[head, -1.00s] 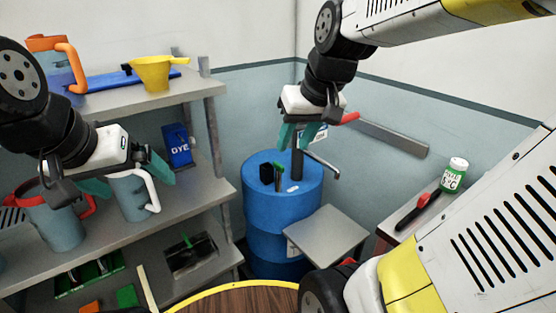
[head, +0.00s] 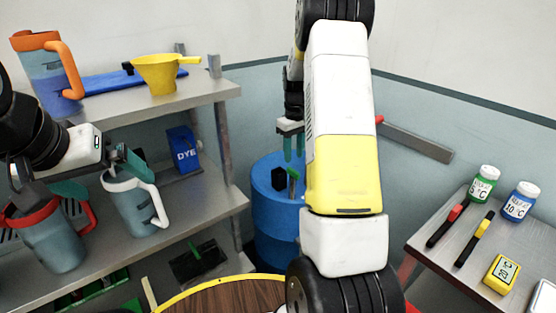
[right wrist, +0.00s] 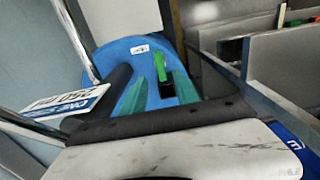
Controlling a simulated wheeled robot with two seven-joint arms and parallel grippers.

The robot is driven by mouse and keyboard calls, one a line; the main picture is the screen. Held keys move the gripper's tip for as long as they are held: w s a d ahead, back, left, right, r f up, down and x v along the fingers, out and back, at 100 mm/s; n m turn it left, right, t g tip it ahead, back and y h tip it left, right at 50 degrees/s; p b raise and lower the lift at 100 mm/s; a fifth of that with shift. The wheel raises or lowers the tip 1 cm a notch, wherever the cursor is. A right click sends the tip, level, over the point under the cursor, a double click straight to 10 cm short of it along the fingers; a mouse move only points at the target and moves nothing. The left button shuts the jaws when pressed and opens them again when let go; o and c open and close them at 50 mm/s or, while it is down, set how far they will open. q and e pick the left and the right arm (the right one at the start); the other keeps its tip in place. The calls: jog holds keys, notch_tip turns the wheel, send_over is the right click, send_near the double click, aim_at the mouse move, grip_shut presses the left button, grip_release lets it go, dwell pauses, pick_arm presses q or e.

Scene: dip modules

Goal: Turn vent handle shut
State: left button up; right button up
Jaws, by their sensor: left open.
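The blue drum (head: 268,225) stands in the corner, partly hidden behind my right arm. On its top are a small green handle (head: 293,176) and a black piece (head: 278,179); I take the green one as the vent handle. In the right wrist view the green handle (right wrist: 160,67) stands up from a black block (right wrist: 167,90). My right gripper (head: 293,145) is open and empty above the drum top, its teal fingers on either side of the handle as seen from the wrist. My left gripper (head: 103,176) is open and empty by the shelf jugs.
A grey jug (head: 137,205) and a red-rimmed jug (head: 55,240) stand on the shelf near my left gripper. A metal bar (head: 418,144) is on the wall at right. The side table (head: 430,240) holds bottles and tools.

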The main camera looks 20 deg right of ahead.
aim_at(293, 170)
notch_tip(293, 170, down, 6)
jog(key=shift+f, duration=0.2)
grip_shut()
